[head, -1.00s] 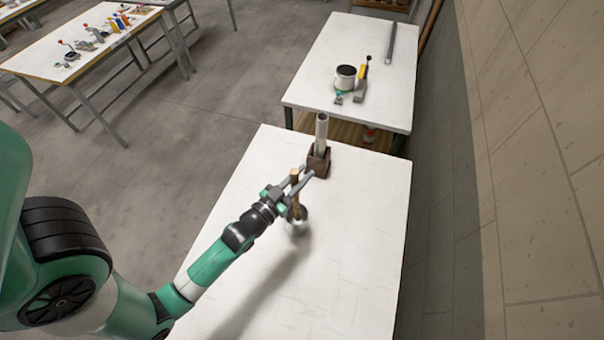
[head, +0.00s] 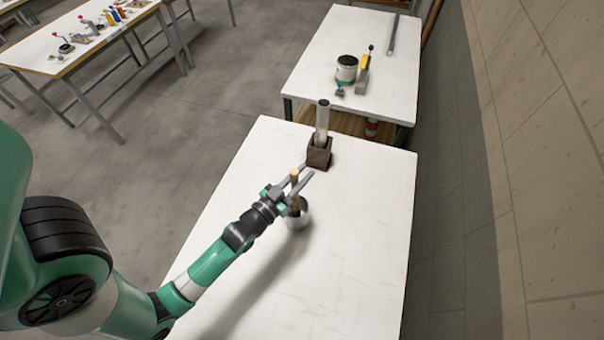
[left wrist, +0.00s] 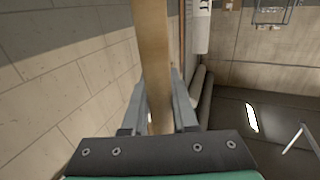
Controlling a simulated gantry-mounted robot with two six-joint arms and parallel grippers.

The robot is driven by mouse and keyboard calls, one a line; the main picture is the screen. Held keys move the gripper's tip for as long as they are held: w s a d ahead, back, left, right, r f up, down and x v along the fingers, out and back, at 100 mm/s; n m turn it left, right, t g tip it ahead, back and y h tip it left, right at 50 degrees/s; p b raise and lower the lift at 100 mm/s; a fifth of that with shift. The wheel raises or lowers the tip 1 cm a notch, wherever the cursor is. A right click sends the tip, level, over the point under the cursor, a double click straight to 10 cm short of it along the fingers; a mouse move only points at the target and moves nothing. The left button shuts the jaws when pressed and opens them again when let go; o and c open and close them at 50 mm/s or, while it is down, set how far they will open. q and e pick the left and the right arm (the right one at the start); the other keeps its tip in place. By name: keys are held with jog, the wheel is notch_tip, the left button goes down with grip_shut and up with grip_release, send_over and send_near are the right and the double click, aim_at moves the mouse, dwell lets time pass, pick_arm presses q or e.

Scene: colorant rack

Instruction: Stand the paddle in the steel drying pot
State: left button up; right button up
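The paddle's wooden handle (head: 294,178) rises upright between the fingers of my left gripper (head: 307,170). In the left wrist view the handle (left wrist: 154,70) is a tan bar, with a finger of the gripper (left wrist: 158,85) close along each side; the gripper looks shut on it. The steel drying pot (head: 299,220) is a small grey cylinder on the white table, directly below the gripper. The handle's lower part runs down to the pot's mouth and appears to go inside; the paddle's lower end is hidden. My right gripper is not in view.
A dark brown block holder (head: 319,155) with an upright grey tube (head: 322,118) stands just beyond my left gripper. The white table (head: 350,260) is clear to the right and in front. A second table behind carries a pot (head: 346,70) and small tools.

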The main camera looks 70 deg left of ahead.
pick_arm(q)
jog(key=o, duration=0.4)
jog(key=shift+o, duration=0.2)
jog(key=b+v, duration=0.5)
jog(key=v, duration=0.6)
jog(key=shift+s, duration=0.3)
dwell(0.3)
